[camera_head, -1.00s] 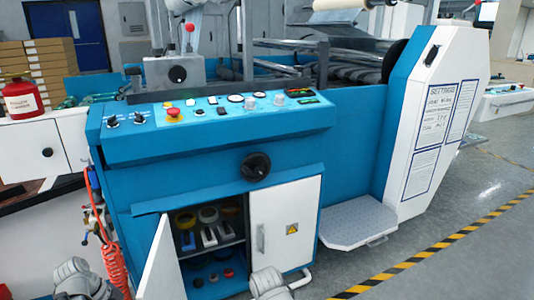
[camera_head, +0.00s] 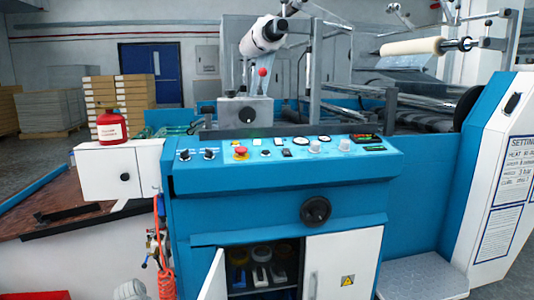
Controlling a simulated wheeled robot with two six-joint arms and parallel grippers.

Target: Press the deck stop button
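The blue laminating machine's sloped control deck (camera_head: 285,175) stands ahead of me. A red mushroom stop button (camera_head: 241,151) on a yellow base sits on the panel left of centre, among knobs, gauges and small switches. A red ball-topped lever (camera_head: 262,72) rises behind the panel. Only a small pale part of my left arm shows at the bottom left edge; its fingertips are not visible. My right gripper is not in view. Nothing touches the red button.
The cabinet door (camera_head: 216,277) below the deck hangs open. A black handwheel (camera_head: 315,210) projects from the front. A red can (camera_head: 111,127) stands on the white cabinet at left. A perforated step (camera_head: 425,277) juts out at lower right.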

